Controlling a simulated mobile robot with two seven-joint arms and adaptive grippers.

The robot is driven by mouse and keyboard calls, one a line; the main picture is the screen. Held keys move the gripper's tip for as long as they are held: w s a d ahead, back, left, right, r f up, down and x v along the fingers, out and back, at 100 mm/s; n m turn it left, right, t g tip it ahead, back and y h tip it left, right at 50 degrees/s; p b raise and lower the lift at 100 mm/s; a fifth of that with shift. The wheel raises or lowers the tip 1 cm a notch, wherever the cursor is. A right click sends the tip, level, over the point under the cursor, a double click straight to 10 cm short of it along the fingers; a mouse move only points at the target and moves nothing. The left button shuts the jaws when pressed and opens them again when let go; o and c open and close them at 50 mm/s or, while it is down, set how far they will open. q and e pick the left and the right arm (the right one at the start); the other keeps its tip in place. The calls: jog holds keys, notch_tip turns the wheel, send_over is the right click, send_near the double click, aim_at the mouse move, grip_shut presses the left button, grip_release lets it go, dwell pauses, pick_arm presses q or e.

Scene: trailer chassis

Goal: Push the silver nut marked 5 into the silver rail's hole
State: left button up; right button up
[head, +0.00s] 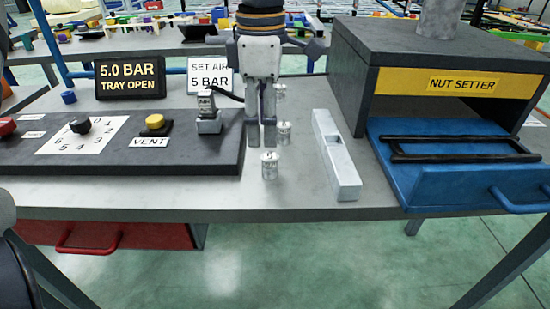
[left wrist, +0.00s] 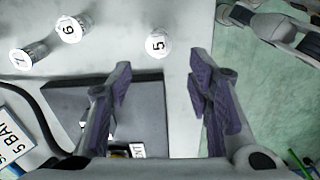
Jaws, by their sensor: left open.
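The silver nut marked 5 (head: 269,164) stands upright on the grey table near its front edge. My left gripper (head: 262,140) points down just behind the nut in the head view, open and empty. In the left wrist view its spread fingers (left wrist: 160,72) have the nut beyond their tips, not held. My right gripper cannot be made out.
Nuts marked 6 (left wrist: 70,29) and 7 (left wrist: 28,57) stand farther back. The dark control panel (head: 100,165) with knob and buttons is left. The nut setter (head: 450,100) is right, its blue tray (head: 465,180) pulled out. A sign (head: 130,79) reads 5.0 BAR, TRAY OPEN.

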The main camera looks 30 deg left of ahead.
aim_at(269, 156)
pick_arm(q)
jog(key=f, duration=0.7)
jog(key=shift+w+d+f, duration=0.2)
jog(key=shift+d+f, duration=0.05)
jog(key=shift+d, duration=0.1)
grip_shut()
